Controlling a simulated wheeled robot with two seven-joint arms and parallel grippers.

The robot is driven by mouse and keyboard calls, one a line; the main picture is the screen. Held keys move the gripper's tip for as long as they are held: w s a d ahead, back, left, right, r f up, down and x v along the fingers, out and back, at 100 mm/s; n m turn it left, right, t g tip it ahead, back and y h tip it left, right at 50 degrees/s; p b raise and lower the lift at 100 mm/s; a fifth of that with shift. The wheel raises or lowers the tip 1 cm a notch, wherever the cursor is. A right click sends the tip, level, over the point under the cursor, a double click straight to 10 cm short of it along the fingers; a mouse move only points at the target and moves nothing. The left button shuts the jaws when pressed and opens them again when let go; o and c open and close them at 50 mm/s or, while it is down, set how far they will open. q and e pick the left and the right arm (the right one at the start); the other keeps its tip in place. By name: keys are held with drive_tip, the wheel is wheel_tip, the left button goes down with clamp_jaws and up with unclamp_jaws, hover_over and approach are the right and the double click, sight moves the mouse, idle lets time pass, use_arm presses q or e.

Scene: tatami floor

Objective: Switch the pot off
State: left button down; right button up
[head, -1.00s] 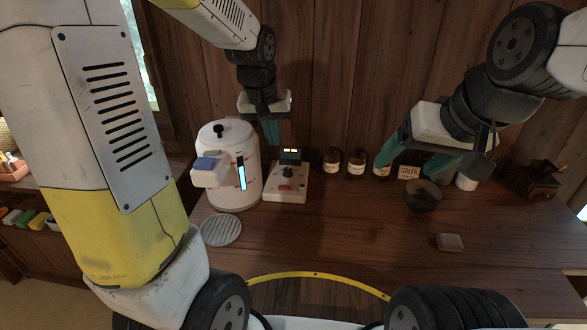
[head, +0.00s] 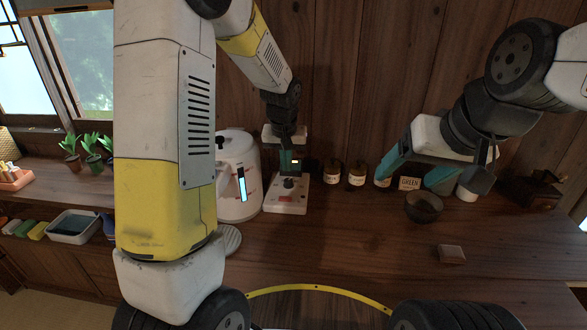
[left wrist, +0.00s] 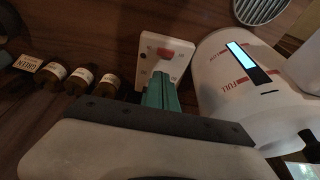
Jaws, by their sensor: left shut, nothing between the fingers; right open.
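The white pot (head: 239,200) stands on the wooden counter, with a lit cyan level strip; it also shows in the left wrist view (left wrist: 225,90). My left arm covers its left part. Just right of it is a pale control box (head: 285,206) with a dark knob, a small lit display and a red switch (left wrist: 166,52). My left gripper (head: 289,170) is shut and empty, pointing down over the back of the box. In the left wrist view its teal fingers (left wrist: 160,95) overlap the box; I cannot tell whether they touch it. My right gripper (head: 415,172) is open and empty at the right.
Several brown bottles (head: 356,177) and a GREEN label card (head: 409,183) stand along the back wall. A dark bowl (head: 423,208) and a small block (head: 451,254) lie to the right. A round grille (head: 230,240) lies in front of the pot. The front middle counter is clear.

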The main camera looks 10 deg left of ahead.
use_arm(q)
approach(289, 199)
drive_tip(key=x, duration=0.5)
drive_tip(key=shift+w+a, duration=0.1)
drive_tip(key=shift+w, duration=0.35)
drive_tip(key=shift+f, duration=0.75)
drive_tip(key=shift+f, duration=0.25)
drive_tip(key=shift+a+r, duration=0.15)
drive_tip(key=shift+a, duration=0.55)
drive_tip(key=shift+r, duration=0.15)
